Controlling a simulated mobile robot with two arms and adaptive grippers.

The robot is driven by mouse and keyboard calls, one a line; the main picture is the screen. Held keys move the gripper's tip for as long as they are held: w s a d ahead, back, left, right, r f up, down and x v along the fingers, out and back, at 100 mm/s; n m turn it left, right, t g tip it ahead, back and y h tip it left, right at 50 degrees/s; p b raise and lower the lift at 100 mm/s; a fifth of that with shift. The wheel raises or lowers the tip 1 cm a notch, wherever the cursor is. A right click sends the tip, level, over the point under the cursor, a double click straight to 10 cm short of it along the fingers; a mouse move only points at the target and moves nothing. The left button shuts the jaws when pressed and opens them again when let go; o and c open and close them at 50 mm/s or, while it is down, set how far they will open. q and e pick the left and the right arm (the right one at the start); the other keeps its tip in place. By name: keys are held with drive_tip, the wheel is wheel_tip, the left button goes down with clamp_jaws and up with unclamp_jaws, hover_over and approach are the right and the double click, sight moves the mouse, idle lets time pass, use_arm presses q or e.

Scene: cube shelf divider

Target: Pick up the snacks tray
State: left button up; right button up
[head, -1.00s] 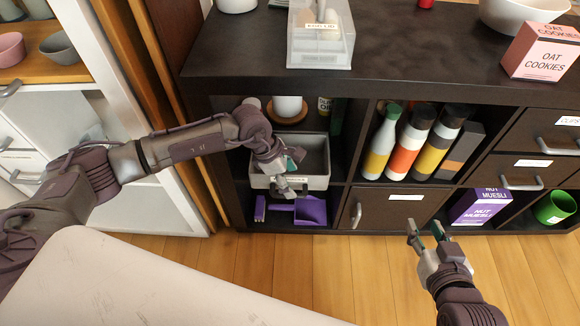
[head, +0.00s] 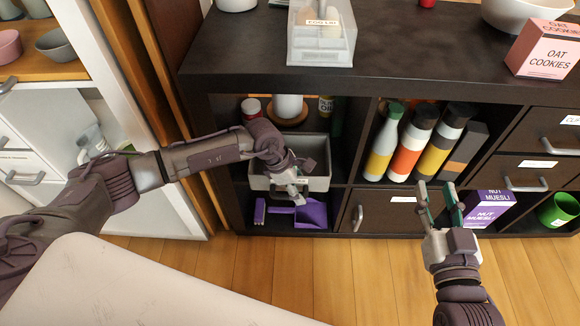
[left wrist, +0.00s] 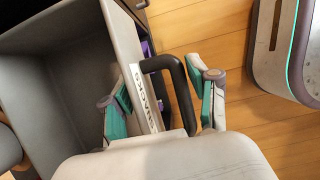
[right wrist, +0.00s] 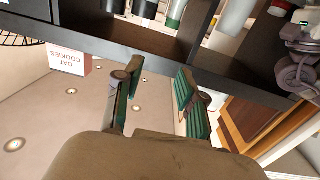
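The snacks tray is a grey open bin in a lower left shelf cubby, and its front wall (head: 320,184) shows in the head view. In the left wrist view the tray (left wrist: 60,90) looks empty, with a "SNACKS" label (left wrist: 146,100) and a dark handle (left wrist: 181,90) on its front. My left gripper (head: 294,190) is at the tray's front; in the left wrist view its open fingers (left wrist: 158,85) lie either side of the front wall and handle, with a gap visible. My right gripper (head: 437,193) is open and empty before the drawers, also in the right wrist view (right wrist: 156,88).
A purple dustpan (head: 310,213) lies in the cubby below the tray. Several bottles (head: 412,140) fill the cubby to the right. Floor (head: 300,260) in front is clear.

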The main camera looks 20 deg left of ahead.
use_arm(q)
clamp_jaws()
drive_tip(key=shift+r, duration=0.1)
drive_tip(key=shift+r, duration=0.1)
wheel_tip(320, 180, up, 7)
drive_tip(key=p, duration=0.3)
drive_tip(key=s+d+p, duration=0.1)
drive_tip(key=s+d, duration=0.1)
drive_tip(key=s, duration=0.7)
drive_tip(key=s+d+p, duration=0.1)
drive_tip(key=s+d, duration=0.2)
drive_tip(key=s, duration=0.7)
drive_tip(key=shift+s+d, duration=0.15)
drive_tip(key=shift+d, duration=0.1)
use_arm(e)
drive_tip(key=s+d+f+g+h, duration=0.2)
drive_tip(key=s+d+f+g, duration=0.1)
drive_tip(key=s+f+g, duration=0.4)
drive_tip(key=s+d+f+g+h, duration=0.1)
drive_tip(key=s+d+f+g, duration=0.2)
drive_tip(key=s+f+g, duration=0.3)
drive_tip(key=s+f, duration=0.1)
drive_tip(key=s, duration=0.2)
drive_tip(key=shift+d+f+m+g+h, duration=0.2)
drive_tip(key=shift+m+g+h, duration=0.2)
